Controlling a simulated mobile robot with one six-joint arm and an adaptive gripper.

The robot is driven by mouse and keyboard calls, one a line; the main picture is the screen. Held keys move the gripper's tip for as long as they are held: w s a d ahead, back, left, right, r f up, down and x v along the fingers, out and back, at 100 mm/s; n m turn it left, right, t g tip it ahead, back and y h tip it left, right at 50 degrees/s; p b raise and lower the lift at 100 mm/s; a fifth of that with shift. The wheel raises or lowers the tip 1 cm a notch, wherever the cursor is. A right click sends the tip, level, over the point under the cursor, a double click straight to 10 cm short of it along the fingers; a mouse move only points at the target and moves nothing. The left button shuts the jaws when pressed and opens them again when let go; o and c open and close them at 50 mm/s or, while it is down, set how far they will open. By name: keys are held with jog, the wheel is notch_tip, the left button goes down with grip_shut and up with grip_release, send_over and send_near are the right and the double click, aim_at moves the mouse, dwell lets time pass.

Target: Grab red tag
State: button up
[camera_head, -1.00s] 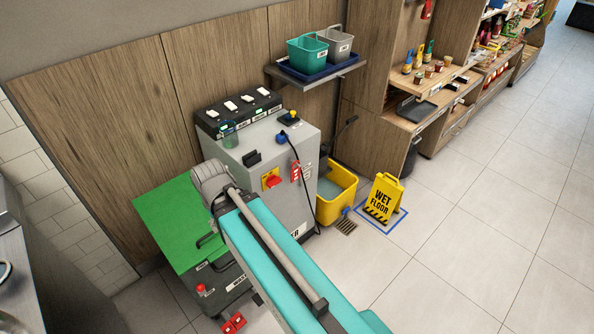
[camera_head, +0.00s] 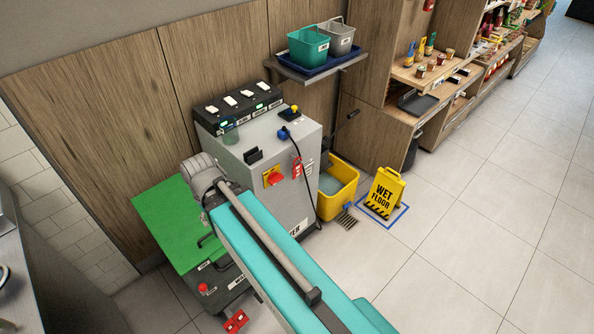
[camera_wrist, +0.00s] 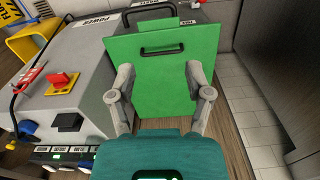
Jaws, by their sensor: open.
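A red tag (camera_head: 297,168) with white marking hangs on the front of the grey power cabinet (camera_head: 287,211), right of its red rotary switch (camera_head: 272,177). In the wrist view the tag (camera_wrist: 31,76) is at the left, beside the switch (camera_wrist: 62,81). My gripper (camera_wrist: 159,72) is open and empty, with its two fingers spread in front of the green panel (camera_wrist: 158,47). The tag lies well to the left of both fingers there. In the head view, my arm hides the fingers.
A black cord (camera_head: 309,192) hangs beside the tag. A yellow bucket (camera_head: 334,203) and a wet floor sign (camera_head: 383,193) stand right of the cabinet. A shelf with bins (camera_head: 307,47) is above. Red tags (camera_head: 236,321) are low by the dark cart. Floor at right is clear.

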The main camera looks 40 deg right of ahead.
jog(key=shift+o, duration=0.9)
jog(key=shift+d+f, duration=0.1)
jog(key=shift+f, duration=0.05)
jog(key=shift+o, duration=0.6)
jog(key=shift+w+d+f+b, duration=0.15)
jog(key=shift+b, duration=0.15)
jog(key=w+d+f+t+y+b, duration=0.1)
jog(key=w+d+f+t+b, duration=0.15)
jog(key=d+f+b, duration=0.35)
jog(key=w+d+f+n+t+y+b, duration=0.1)
jog(key=w+d+t+y+b, duration=0.15)
jog(key=d, duration=0.55)
jog(key=w+d+f+t+b, duration=0.1)
jog(key=w+d+f+b, duration=0.25)
jog(key=d+b, duration=0.25)
jog(key=s+d+f+t+h+b, duration=0.1)
jog(key=d+b, duration=0.4)
jog(key=d, duration=0.7)
jog(key=s+d+f+t+h+b, duration=0.1)
jog(key=d+t+b, duration=0.4)
jog(key=d, duration=0.7)
notch_tip(320, 180, down, 2)
jog(key=shift+s+d+f, duration=0.25)
jog(key=shift+s, duration=0.5)
jog(key=shift+h, duration=0.25)
